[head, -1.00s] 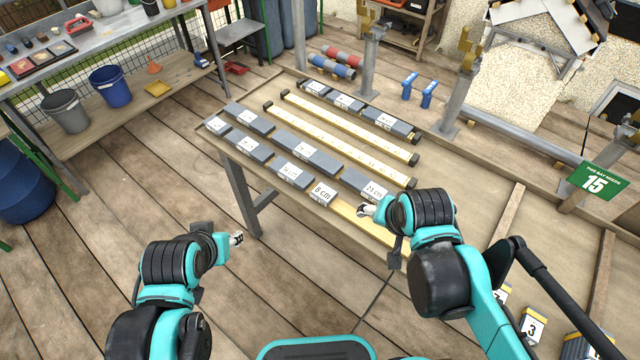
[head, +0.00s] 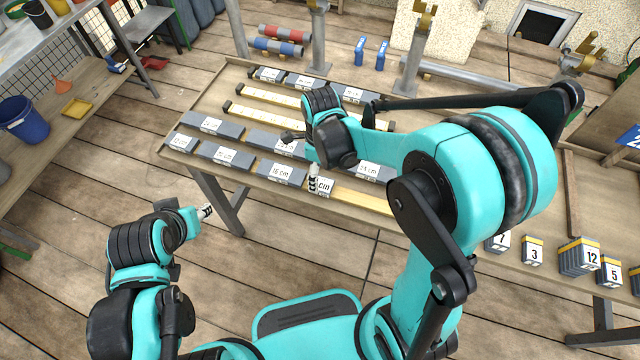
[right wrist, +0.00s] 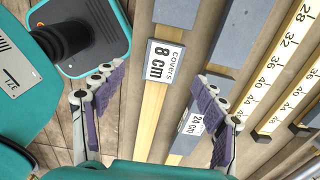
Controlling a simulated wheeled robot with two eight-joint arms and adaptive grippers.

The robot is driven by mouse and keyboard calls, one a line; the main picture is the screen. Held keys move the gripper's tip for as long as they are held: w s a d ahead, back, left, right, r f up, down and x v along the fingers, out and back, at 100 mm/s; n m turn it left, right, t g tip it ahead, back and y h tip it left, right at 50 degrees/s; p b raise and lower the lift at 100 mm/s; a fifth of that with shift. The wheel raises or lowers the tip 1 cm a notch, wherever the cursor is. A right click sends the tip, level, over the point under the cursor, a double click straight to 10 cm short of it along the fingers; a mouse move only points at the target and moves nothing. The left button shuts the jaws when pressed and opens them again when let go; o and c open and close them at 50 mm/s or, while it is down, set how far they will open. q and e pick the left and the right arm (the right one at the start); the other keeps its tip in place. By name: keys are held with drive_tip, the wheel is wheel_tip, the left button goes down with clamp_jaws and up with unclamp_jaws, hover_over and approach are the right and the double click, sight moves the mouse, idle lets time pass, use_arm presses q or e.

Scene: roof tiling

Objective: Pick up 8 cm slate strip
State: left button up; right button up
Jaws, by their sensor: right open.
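The 8 cm slate strip (head: 323,186) lies on the front batten of the sloping rack, grey with a white "8 cm" label. In the right wrist view the 8 cm strip (right wrist: 165,62) shows its label between and beyond the fingertips. My right gripper (head: 313,180) is over the strip's left side in the head view and hides part of its label. In the right wrist view it (right wrist: 158,82) is open and empty, its fingers on either side of the strip. My left gripper (head: 206,211) hangs left of the rack's front edge; its jaw opening is too small to judge.
Other labelled strips lie close by, including the 16 cm strip (head: 282,172) at left and the 24 cm strip (head: 368,170) behind right. Bare batten (head: 362,199) runs right of the 8 cm strip. Numbered tile stacks (head: 578,258) stand at right.

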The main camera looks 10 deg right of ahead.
sight(322, 184)
drive_tip(key=f+b, duration=0.1)
drive_tip(key=f, duration=0.2)
drive_tip(key=f+b, duration=0.1)
drive_tip(key=f, duration=0.1)
drive_tip(key=shift+w+d+f+b, duration=0.1)
drive_tip(key=shift+d+f+b, duration=0.15)
drive_tip(key=shift+b, duration=0.1)
drive_tip(key=shift+r, duration=0.1)
drive_tip(key=shift+c, duration=1.3)
drive_tip(key=c, duration=1)
